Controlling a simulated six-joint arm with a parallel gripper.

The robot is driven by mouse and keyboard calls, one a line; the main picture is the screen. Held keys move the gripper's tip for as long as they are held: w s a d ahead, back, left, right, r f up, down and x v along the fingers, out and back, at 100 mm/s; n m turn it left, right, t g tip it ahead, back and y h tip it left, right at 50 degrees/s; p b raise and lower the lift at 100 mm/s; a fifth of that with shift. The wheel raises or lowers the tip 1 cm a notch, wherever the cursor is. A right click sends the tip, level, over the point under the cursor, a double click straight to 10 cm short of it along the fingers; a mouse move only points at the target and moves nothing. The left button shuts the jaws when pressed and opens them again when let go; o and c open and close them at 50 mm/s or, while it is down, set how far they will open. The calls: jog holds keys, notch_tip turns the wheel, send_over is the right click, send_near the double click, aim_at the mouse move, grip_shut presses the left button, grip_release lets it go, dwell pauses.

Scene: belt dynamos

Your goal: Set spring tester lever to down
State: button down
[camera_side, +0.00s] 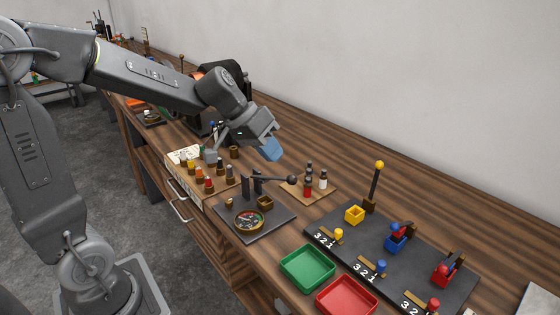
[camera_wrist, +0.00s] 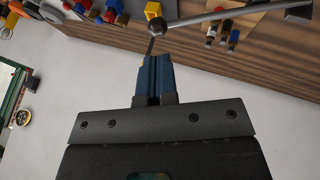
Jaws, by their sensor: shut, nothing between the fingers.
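The spring tester (camera_side: 228,207) is a dark base plate with a round dial gauge (camera_side: 248,221), two dark upright posts and a small brown cup. Its lever (camera_side: 274,179) runs from the posts to the right, close to level, and ends in a dark ball knob (camera_side: 292,179). In the wrist view the knob (camera_wrist: 158,27) lies just beyond my fingertips, with the grey rod (camera_wrist: 215,15) running off to the right. My gripper (camera_side: 272,150) is shut and empty, above and slightly left of the knob, apart from it. Its blue fingers (camera_wrist: 156,62) show closed together in the wrist view.
A dark board (camera_side: 345,237) with yellow, blue and red levers stands to the right. Green (camera_side: 307,267) and red (camera_side: 346,297) trays lie in front of it. A small wooden board (camera_side: 318,194) with several bottles sits behind the knob. A rack of coloured pegs (camera_side: 207,183) stands left.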

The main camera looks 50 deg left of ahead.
aim_at(289, 179)
jog(key=shift+x, duration=1.6)
jog(key=shift+d+f+m+y, duration=0.3)
jog(key=shift+d+f+y, duration=0.4)
jog(key=shift+d+f, duration=0.35)
notch_tip(289, 179, down, 8)
jog(key=d+y, duration=0.2)
jog(key=y, duration=0.1)
jog(key=shift+d+m+y, duration=0.2)
jog(key=shift+m+y, duration=0.1)
jog(key=shift+m, duration=0.1)
jog(key=shift+s+f, duration=0.1)
